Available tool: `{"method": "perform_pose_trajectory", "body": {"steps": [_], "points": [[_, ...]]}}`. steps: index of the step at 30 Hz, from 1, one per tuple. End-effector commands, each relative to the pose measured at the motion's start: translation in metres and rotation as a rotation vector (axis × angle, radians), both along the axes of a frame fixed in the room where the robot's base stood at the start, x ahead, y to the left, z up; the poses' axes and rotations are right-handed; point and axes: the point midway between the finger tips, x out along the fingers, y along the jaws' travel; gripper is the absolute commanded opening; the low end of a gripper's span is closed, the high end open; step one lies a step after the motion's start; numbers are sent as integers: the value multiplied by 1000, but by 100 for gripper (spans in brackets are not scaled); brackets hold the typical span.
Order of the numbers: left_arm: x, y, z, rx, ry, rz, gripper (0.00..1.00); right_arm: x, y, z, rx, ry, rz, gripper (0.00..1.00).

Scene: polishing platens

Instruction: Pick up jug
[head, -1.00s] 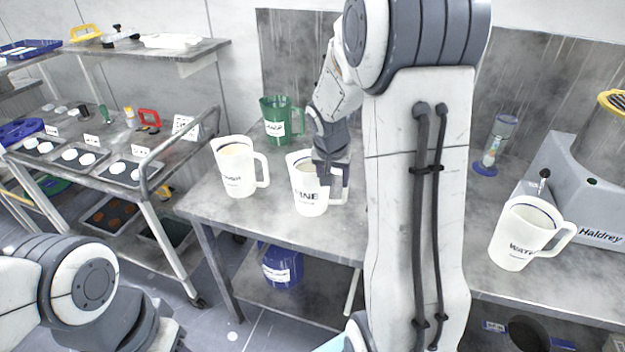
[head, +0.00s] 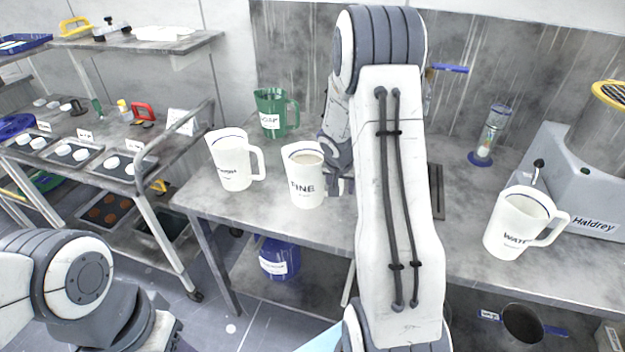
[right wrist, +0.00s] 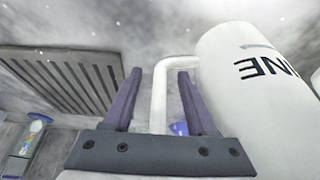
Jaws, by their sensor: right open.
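A white jug marked FINE (head: 304,177) stands upright on the grey bench, with its handle toward the right. My right gripper (head: 341,186) is at its handle side, partly hidden by my own arm. In the right wrist view the open fingers (right wrist: 160,98) stand on either side of the white handle (right wrist: 159,95), with gaps showing on both sides. The jug body (right wrist: 262,95) is just right of the fingers. My left arm shows at the lower left of the head view; its fingers are out of sight.
Another white jug (head: 233,162) stands close left of the FINE jug, and a green jug (head: 271,118) behind. A white water jug (head: 517,224) stands at the right by a grey machine (head: 587,190). A cart (head: 140,190) stands left. A dark slotted grate (right wrist: 62,75) lies behind the gripper.

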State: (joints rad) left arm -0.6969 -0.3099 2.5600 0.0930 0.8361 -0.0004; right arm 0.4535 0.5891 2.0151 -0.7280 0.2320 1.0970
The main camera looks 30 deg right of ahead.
Motion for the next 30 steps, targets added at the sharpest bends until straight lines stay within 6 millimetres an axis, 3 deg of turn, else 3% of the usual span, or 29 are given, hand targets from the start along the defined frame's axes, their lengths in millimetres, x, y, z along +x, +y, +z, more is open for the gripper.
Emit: {"method": "perform_pose_trajectory", "body": {"steps": [6,7,11,30], "points": [[0,0,0,0,0,0,50,0,0,-1,0,0,-1,57],[0,0,0,0,0,0,50,0,0,-1,0,0,-1,50],[0,0,0,0,0,0,50,0,0,-1,0,0,0,0],[0,0,0,0,0,0,50,1,1,-1,1,-1,2,0]]}}
